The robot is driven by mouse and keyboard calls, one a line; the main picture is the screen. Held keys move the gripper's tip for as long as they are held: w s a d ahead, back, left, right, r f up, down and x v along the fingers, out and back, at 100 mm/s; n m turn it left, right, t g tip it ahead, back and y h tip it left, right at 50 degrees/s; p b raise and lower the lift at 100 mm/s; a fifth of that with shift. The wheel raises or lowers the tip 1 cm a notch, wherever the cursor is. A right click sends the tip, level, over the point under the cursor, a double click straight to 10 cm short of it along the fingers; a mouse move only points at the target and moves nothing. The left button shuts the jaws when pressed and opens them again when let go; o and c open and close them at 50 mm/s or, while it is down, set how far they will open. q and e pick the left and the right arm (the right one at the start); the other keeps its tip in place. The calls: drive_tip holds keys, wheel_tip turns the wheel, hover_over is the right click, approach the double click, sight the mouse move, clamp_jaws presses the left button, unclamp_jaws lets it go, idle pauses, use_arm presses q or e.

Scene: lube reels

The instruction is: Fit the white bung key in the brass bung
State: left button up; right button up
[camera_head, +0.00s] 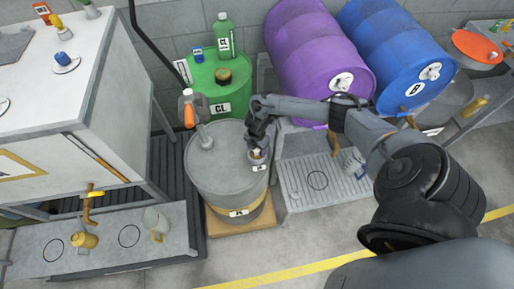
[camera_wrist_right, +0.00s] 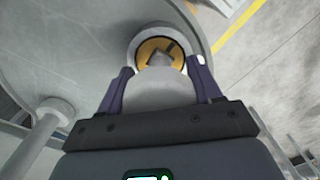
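The grey drum (camera_head: 216,172) stands upright in the middle of the head view. The brass bung (camera_wrist_right: 148,48) sits inside a pale round rim on its top, with a dark mark on its face. My right gripper (camera_head: 257,142) is low over the drum's right side, beside the bung. In the right wrist view the gripper (camera_wrist_right: 160,84) has its fingers on both sides of the white bung key (camera_wrist_right: 160,92). The key's narrow end overlaps the bung's middle; I cannot tell whether it is seated. My left gripper is not in view.
A pipe fitting (camera_head: 204,137) rises from the drum's left side. A green drum (camera_head: 222,80) with bottles on it stands behind. Purple (camera_head: 310,55) and blue (camera_head: 385,40) drums lie at the back right. A white cabinet (camera_head: 60,130) stands left. Floor in front is clear.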

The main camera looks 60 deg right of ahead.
drive_tip(key=o, duration=0.5)
drive_tip(key=shift+c, duration=0.2)
drive_tip(key=shift+r, duration=0.15)
wheel_tip(320, 180, up, 11)
drive_tip(key=shift+f+p, duration=0.2)
drive_tip(key=shift+p, duration=0.5)
